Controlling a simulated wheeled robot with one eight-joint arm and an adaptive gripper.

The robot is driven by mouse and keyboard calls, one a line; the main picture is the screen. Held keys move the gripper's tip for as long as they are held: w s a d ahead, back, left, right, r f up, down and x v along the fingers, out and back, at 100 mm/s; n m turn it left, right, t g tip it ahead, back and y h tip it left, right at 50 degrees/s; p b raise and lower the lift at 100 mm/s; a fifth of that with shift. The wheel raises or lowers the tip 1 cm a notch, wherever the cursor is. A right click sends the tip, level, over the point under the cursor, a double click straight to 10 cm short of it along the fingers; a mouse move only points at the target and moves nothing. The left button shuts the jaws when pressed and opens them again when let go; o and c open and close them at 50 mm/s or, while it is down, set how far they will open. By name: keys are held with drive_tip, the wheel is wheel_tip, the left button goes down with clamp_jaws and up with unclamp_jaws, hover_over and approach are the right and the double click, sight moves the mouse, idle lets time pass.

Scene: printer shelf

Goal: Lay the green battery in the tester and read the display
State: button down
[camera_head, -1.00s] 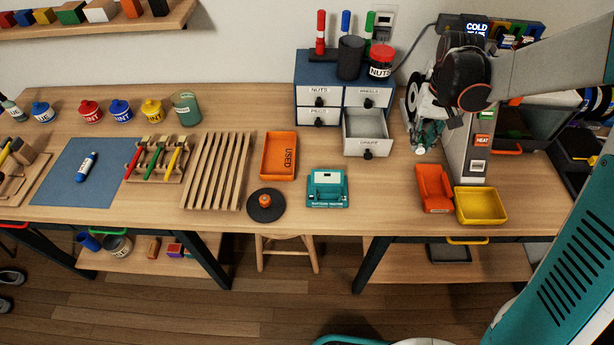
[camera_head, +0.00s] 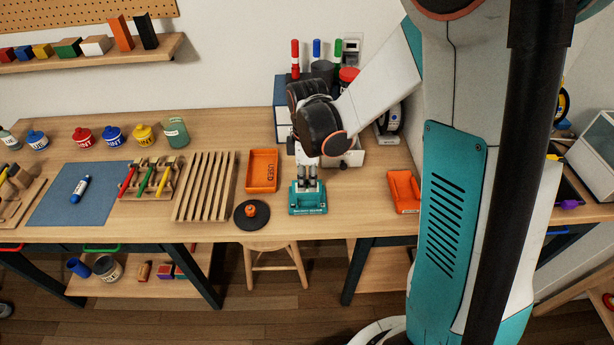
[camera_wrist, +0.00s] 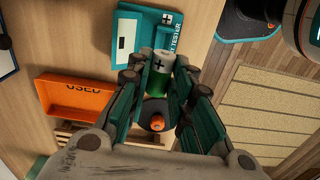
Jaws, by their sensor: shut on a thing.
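The green battery (camera_wrist: 158,77) shows in the wrist view, with a pale upper part marked with a plus and a green lower part. My gripper (camera_wrist: 158,88) is shut on it, with the dark teal fingers on either side. The teal battery tester (camera_wrist: 128,36) lies just beyond the battery, whose far end overlaps its edge in that view. I cannot tell whether they touch. In the head view my gripper (camera_head: 309,184) is directly over the tester (camera_head: 309,207). The tester's display is hidden by the gripper there, and I cannot read it.
The orange USED tray (camera_head: 262,187) is left of the tester. A black disc with an orange knob (camera_head: 251,211) is at its lower left. The grey-fronted drawer unit (camera_head: 281,124) stands behind my gripper. An orange holder (camera_head: 404,207) lies right, with bare table between.

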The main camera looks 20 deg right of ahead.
drive_tip(key=shift+s+n, duration=0.2)
drive_tip(key=shift+n, duration=0.1)
drive_tip(key=shift+f, duration=0.1)
drive_tip(key=shift+f+b, duration=2.3)
drive_tip(key=shift+f, duration=0.15)
drive_tip(key=shift+f+b, duration=0.3)
drive_tip(key=shift+b, duration=0.05)
drive_tip(key=shift+f+b, duration=0.25)
drive_tip(key=shift+b, duration=0.05)
drive_tip(key=shift+f, duration=0.3)
drive_tip(key=shift+f+b, duration=0.35)
drive_tip(key=shift+b, duration=0.2)
drive_tip(key=shift+f, duration=0.1)
